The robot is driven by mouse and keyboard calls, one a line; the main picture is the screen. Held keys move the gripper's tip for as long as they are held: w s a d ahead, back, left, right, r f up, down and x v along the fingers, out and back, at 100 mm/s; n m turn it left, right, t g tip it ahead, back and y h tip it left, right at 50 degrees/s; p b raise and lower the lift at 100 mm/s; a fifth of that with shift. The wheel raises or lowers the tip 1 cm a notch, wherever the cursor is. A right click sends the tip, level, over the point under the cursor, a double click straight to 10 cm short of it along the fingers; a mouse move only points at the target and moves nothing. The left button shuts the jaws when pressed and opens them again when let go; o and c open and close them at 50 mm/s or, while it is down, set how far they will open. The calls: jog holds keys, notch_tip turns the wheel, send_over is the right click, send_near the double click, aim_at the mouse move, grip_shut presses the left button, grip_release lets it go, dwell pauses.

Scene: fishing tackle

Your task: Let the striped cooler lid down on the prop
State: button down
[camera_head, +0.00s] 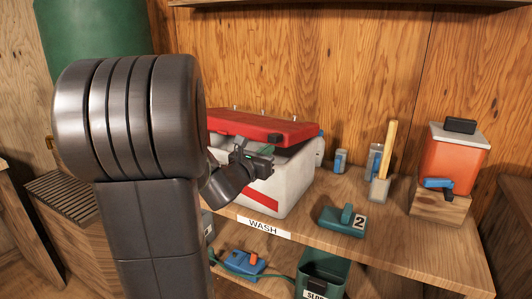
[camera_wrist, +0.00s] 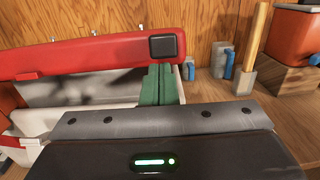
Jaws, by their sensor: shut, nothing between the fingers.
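The cooler (camera_head: 290,185) is a white box with a red stripe on its front, and it stands on the bench. Its red lid (camera_head: 250,124) is partly raised, with a dark gap under the front edge. A black block (camera_head: 275,138) sits on the lid's front edge; it also shows in the wrist view (camera_wrist: 164,47). My gripper (camera_head: 264,151) is shut and empty, its green fingers just below that block at the lid's edge. In the wrist view the fingers (camera_wrist: 160,68) lie side by side; contact is not certain. I cannot clearly make out a prop. My arm hides the cooler's left part.
A green tool marked 2 (camera_head: 342,220) lies on the bench right of the cooler. A wooden-handled brush (camera_head: 385,160), small blue-grey items (camera_head: 340,161) and an orange dispenser (camera_head: 455,157) stand farther right. A "WASH" label (camera_head: 263,227) marks the front edge. A shelf lies below.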

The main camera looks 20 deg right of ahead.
jog(key=shift+w+d+r+g+y+p, duration=0.1)
jog(key=shift+r+y+p, duration=0.05)
jog(key=shift+r+p, duration=0.55)
jog(key=shift+w+d+r+g+y+p, duration=0.15)
jog(key=shift+r+p, duration=0.4)
jog(key=shift+p, duration=0.3)
jog(key=shift+d+r+g+y+p, duration=0.1)
jog(key=shift+r+p, duration=0.5)
jog(key=shift+p, duration=0.15)
jog(key=shift+f, duration=0.1)
jog(key=b, duration=0.6)
send_near(270, 137)
jog(key=f, duration=0.1)
jog(key=s+a+f, duration=0.1)
jog(key=f, duration=0.2)
jog(key=shift+s+a, duration=0.2)
jog(key=shift+a, duration=0.2)
